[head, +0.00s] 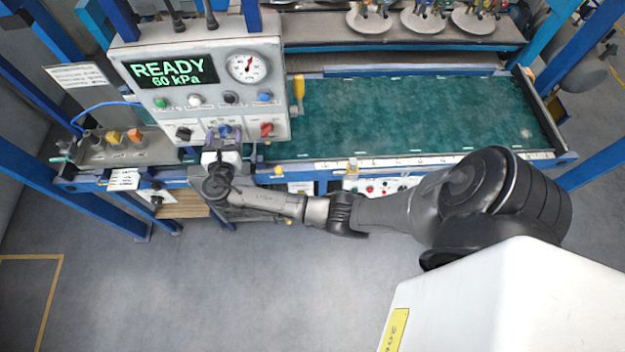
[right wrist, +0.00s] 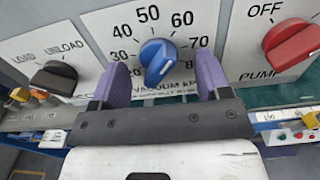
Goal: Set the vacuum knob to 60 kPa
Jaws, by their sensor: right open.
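The blue vacuum knob (right wrist: 157,60) sits on the white control panel, with a printed scale around it whose readable numbers run from about 20 to 80. A short white mark shows on its lower right face, but I cannot tell the exact setting from it. The display (head: 170,72) reads "READY 60 kPa". My right gripper (right wrist: 160,80) is open, with one purple finger on each side of the knob and visible gaps between. In the head view the right gripper (head: 225,133) is in front of the panel's lower edge and partly covers the blue knob. My left gripper is not in view.
A black load/unload knob (right wrist: 54,77) is left of the blue knob, and a red pump knob (right wrist: 291,45) is right of it. A round gauge (head: 248,67) and small buttons sit above. A green work surface (head: 400,115) lies to the right.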

